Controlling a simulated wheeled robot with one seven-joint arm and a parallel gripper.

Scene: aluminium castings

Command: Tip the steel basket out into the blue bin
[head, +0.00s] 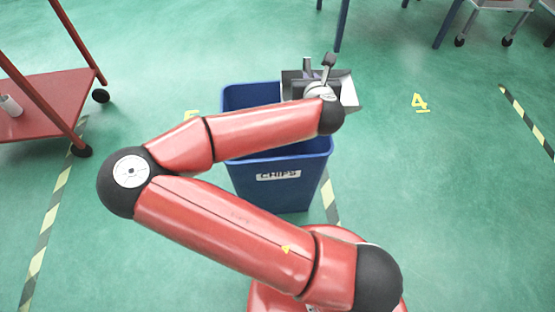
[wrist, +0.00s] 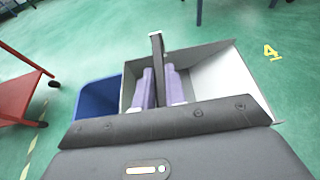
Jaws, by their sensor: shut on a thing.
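The blue bin (head: 278,195), labelled CHIPS, stands on the floor in front of me; its rim also shows at left in the wrist view (wrist: 97,100). The steel basket (head: 349,92) is held up at the bin's far right corner, partly over the opening and partly past the right rim. My gripper (wrist: 160,78) is shut on the basket's dark upright handle (wrist: 157,55), with a purple finger on each side. The wrist view shows the basket's pale inner walls (wrist: 232,82); its near floor is hidden behind my gripper body. I cannot tell whether it holds anything.
A red trolley (head: 45,100) stands at left, with a small white item on its shelf. Blue table legs (head: 341,25) and a grey wheeled cart (head: 503,5) are at the back. Green floor to the right, around the yellow 4 (head: 420,102), is clear.

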